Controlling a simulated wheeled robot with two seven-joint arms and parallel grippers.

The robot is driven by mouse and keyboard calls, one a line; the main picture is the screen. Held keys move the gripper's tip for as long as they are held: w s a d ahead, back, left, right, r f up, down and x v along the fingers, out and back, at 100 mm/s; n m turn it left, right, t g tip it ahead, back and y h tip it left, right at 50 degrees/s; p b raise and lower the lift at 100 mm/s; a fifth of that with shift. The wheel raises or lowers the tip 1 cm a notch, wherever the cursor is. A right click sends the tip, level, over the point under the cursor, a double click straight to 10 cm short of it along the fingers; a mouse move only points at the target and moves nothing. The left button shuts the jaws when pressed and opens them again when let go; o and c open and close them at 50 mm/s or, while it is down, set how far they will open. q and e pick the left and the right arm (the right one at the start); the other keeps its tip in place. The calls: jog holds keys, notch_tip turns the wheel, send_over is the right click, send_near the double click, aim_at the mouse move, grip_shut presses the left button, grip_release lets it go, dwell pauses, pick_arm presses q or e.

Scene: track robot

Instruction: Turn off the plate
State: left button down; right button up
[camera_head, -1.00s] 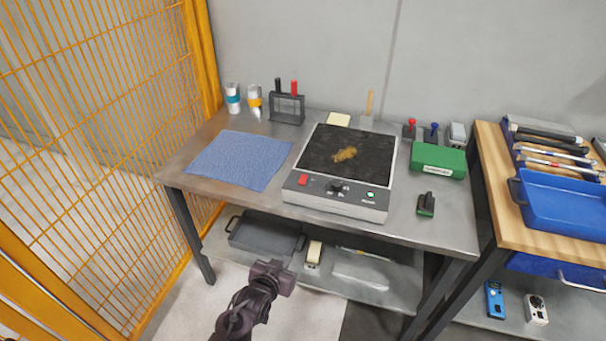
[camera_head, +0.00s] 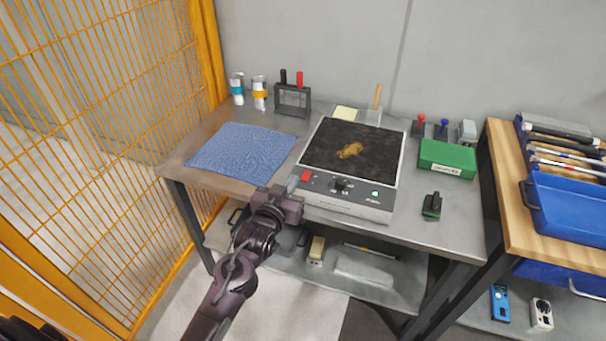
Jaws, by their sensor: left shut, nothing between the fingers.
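The plate (camera_head: 330,146) is a hot plate with a dark square top and a light front panel, standing on the metal table. A brown patch (camera_head: 350,150) lies on its top. Its front panel has a red switch (camera_head: 306,176) at the left, a dark knob (camera_head: 341,184) in the middle and a small green light (camera_head: 375,194) at the right. My left gripper (camera_head: 295,187) is shut and empty, at the table's front edge close to the panel's left end, just below and left of the red switch. I cannot tell whether it touches the panel. My right gripper is not in view.
A blue cloth (camera_head: 242,152) lies left of the plate. A green box (camera_head: 446,158) and a small dark-handled block (camera_head: 432,206) are at its right. A rack (camera_head: 292,99) and two cans stand behind. An orange mesh fence (camera_head: 95,130) closes the left side.

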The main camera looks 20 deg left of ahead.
pick_arm(q)
send_over(303, 182)
jog(key=shift+s+f+p, duration=0.15)
jog(key=shift+f+p, duration=0.2)
jog(key=shift+f, duration=0.1)
notch_tip(303, 182, down, 3)
jog(key=shift+r, duration=0.15)
jog(key=shift+w+f, duration=0.25)
jog(key=shift+f, duration=0.5)
